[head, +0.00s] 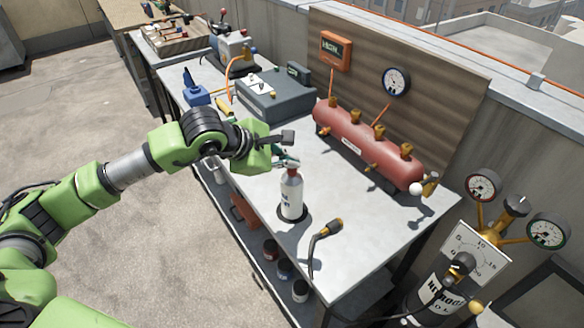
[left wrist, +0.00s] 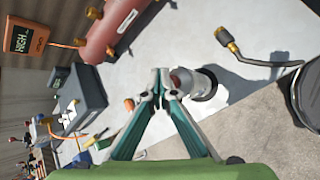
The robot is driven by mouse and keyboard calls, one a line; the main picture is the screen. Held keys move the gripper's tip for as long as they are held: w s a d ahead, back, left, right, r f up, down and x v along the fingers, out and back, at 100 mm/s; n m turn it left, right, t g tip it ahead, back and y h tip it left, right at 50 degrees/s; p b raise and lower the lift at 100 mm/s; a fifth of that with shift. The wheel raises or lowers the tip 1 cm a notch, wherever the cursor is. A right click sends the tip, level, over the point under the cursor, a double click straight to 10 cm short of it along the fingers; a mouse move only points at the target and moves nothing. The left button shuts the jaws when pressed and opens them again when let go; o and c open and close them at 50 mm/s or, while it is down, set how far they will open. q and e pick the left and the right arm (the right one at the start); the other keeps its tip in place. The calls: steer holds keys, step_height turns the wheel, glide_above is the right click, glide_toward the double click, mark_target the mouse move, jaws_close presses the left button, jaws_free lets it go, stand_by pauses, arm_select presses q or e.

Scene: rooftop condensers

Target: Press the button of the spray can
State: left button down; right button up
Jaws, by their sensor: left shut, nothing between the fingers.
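The spray can (head: 291,197) is white with a reddish top and stands upright in a dark ring on the metal bench. In the left wrist view the can (left wrist: 206,84) shows from above, just right of my fingertips. My left gripper (head: 287,160) is shut and empty, with its teal fingers at the height of the can's top, close behind it in the head view. In the left wrist view the fingertips (left wrist: 161,78) meet beside the can's cap; I cannot tell whether they touch. The button is too small to make out. My right gripper is out of view.
A red tank (head: 368,145) with brass fittings lies along the bench's back. A black hose with a brass end (head: 325,232) lies right of the can. A grey box (head: 275,95) stands farther left. Bare bench (head: 355,225) shows right of the can.

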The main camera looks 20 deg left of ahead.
mark_target(290, 170)
arm_select(q)
steer(key=shift+f, duration=0.25)
steer(key=shift+r, duration=0.1)
stand_by(0.3)
steer(key=shift+r, duration=0.9)
steer(key=shift+r, duration=0.1)
steer(key=shift+r+p, duration=1.2)
steer(key=shift+r, duration=1.25)
